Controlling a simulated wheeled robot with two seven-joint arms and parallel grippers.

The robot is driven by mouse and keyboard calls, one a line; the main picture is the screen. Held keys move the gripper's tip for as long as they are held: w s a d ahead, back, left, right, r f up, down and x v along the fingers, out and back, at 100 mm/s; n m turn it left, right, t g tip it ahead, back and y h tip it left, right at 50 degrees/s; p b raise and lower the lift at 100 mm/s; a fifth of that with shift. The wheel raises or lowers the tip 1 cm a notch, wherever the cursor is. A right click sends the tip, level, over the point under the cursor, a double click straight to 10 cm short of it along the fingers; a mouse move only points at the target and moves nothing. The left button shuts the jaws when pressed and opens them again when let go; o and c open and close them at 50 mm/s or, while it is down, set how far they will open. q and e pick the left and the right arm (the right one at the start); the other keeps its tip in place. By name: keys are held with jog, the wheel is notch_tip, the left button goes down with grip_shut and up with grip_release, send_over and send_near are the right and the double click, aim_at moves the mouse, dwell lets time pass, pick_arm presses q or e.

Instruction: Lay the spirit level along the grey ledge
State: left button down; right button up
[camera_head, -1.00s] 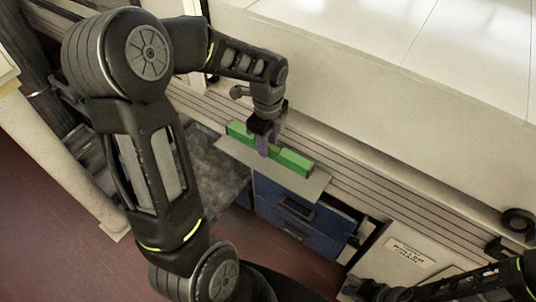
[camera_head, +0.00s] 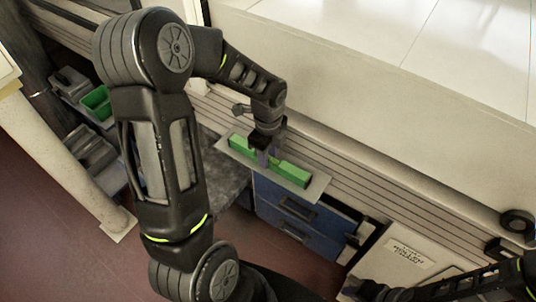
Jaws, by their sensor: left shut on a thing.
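The green spirit level (camera_head: 291,172) is a long bar over the grey ledge (camera_head: 317,190), roughly in line with its length. The ledge is a thin light-grey plate in front of the slatted wall. My left gripper (camera_head: 266,158) points down and is shut on the middle of the level, hiding that part of it. The level looks to be at or just above the ledge; I cannot tell if it touches. My right arm (camera_head: 450,288) comes in at the lower right, and its fingertips cannot be made out.
Blue drawers (camera_head: 297,212) stand below the ledge. A white cabinet with a label (camera_head: 405,252) is to their right. A black tape roll (camera_head: 517,222) sits at the far right. Grey and green bins (camera_head: 97,102) and a pale post (camera_head: 75,165) are at the left.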

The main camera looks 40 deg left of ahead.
pick_arm(q)
jog(key=shift+f, duration=0.1)
jog(key=c, duration=1.1)
grip_release()
notch_tip(320, 180, up, 12)
jog(key=shift+r, duration=0.15)
